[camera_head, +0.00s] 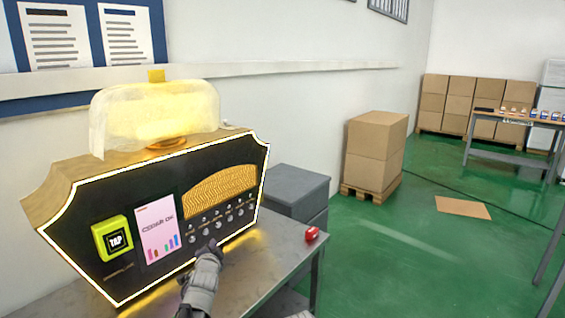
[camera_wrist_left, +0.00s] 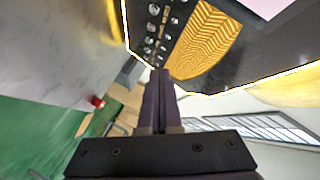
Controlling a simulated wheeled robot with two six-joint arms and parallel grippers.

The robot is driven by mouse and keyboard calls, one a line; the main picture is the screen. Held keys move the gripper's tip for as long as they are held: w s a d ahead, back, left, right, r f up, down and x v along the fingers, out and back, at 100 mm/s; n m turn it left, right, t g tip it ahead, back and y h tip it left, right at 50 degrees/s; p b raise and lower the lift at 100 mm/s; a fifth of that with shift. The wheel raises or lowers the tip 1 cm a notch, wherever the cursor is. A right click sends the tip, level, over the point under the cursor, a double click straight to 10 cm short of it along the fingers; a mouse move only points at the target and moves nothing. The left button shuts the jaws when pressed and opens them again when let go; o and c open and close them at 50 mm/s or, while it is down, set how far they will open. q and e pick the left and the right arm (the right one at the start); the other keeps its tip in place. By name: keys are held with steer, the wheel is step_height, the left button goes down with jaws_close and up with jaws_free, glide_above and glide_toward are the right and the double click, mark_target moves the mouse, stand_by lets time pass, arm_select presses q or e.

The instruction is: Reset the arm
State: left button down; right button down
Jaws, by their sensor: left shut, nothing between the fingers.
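My left arm comes up from the bottom of the head view, with its left gripper (camera_head: 211,246) in front of the lower edge of the black perfume vending machine (camera_head: 180,180). The gripper is close to the row of round knobs (camera_head: 220,217); I cannot tell if it touches the panel. In the left wrist view the two fingers (camera_wrist_left: 158,76) are together with nothing between them, pointing toward the machine's front with its knobs and golden wavy panel (camera_wrist_left: 205,38). My right gripper does not show.
The machine stands on a grey table (camera_head: 270,262) against the wall. A small red object (camera_head: 312,233) lies near the table's right edge. A grey cabinet (camera_head: 298,188) and stacked boxes (camera_head: 375,150) stand behind. Green floor to the right is mostly open.

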arm_select(q)
steer(key=s+d+f+n+g+h+b, duration=0.1)
steer(key=s+d+f+n+g+b, duration=0.15)
steer(key=s+d+f+g, duration=0.4)
steer(key=s+d+f+n+g+b, duration=0.1)
steer(key=s+d+f+b, duration=0.2)
steer(key=s+f, duration=0.6)
steer(key=s+d+f+n+g+b, duration=0.1)
steer(key=s+d+f+g+b, duration=0.2)
steer(key=s+f, duration=0.45)
steer(key=s+d+f+n+g+b, duration=0.25)
steer(key=s+f+g, duration=0.2)
steer(key=s, duration=0.65)
step_height(320, 180, up, 32)
steer(key=p, duration=3.2)
steer(key=shift+d+m, duration=0.4)
steer(key=shift+d, duration=0.05)
steer(key=shift+f, duration=0.15)
steer(key=shift+w+a, duration=0.1)
